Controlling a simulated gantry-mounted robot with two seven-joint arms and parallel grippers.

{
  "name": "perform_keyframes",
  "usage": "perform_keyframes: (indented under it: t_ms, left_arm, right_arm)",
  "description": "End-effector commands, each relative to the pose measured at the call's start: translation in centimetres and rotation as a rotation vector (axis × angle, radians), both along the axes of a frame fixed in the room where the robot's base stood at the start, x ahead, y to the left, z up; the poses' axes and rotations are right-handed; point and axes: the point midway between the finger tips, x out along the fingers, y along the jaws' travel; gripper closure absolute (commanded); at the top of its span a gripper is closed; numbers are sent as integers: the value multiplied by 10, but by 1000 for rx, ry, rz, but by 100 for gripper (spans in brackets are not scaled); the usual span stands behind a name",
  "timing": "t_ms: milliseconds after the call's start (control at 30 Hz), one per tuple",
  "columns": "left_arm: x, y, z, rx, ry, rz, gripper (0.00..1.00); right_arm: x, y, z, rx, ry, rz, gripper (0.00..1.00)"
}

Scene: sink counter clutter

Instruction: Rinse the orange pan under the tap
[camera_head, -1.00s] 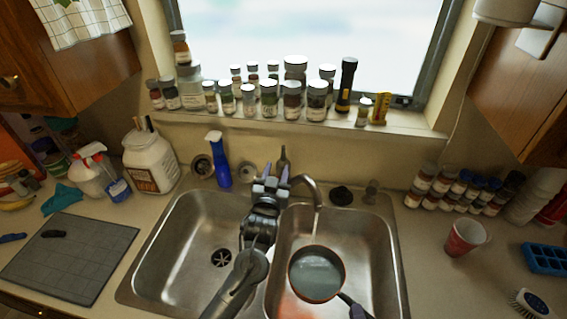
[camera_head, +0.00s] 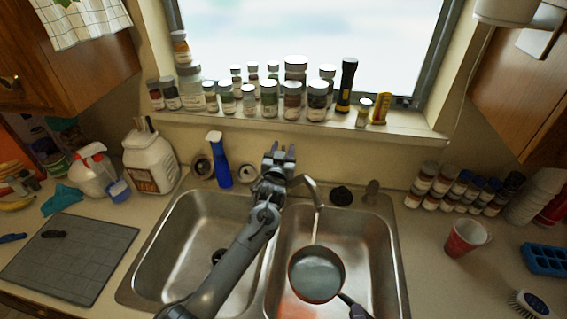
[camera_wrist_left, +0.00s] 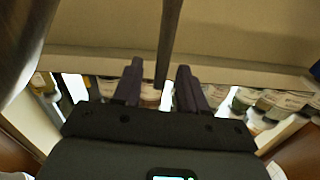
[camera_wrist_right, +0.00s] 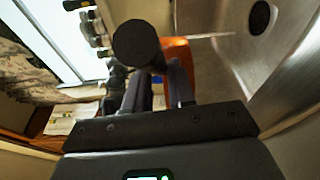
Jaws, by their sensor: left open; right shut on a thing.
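The orange pan (camera_head: 316,274) is in the right sink basin, below the spout of the tap (camera_head: 309,190). A thin stream runs from the spout into the pan, whose inside looks grey-blue and wet. My right gripper (camera_head: 358,312) is shut on the pan's dark handle at the bottom edge; the handle end (camera_wrist_right: 137,45) and a strip of orange show in the right wrist view. My left gripper (camera_head: 279,152) is open behind the sink, by the tap's base. In the left wrist view a dark upright rod (camera_wrist_left: 168,45) stands between its fingers, apparently the tap's lever, which is hidden in the head view.
A blue spray bottle (camera_head: 219,162) stands close left of my left gripper. Several jars line the sill (camera_head: 268,98) above it. The left basin (camera_head: 190,235) is empty under my left arm. A red cup (camera_head: 466,238) stands on the right counter.

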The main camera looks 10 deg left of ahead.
Motion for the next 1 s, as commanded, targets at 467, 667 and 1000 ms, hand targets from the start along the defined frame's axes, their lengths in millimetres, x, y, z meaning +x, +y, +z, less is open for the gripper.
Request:
perform_keyframes:
  t_ms: [467, 667, 1000]
  left_arm:
    - [9, 0, 1, -1, 0, 0, 58]
    - [9, 0, 1, -1, 0, 0, 66]
    - [9, 0, 1, -1, 0, 0, 100]
  right_arm:
    - [1, 0, 2, 3, -5, -1, 100]
    - [1, 0, 2, 3, -5, -1, 100]
    - [1, 0, 2, 3, -5, -1, 100]
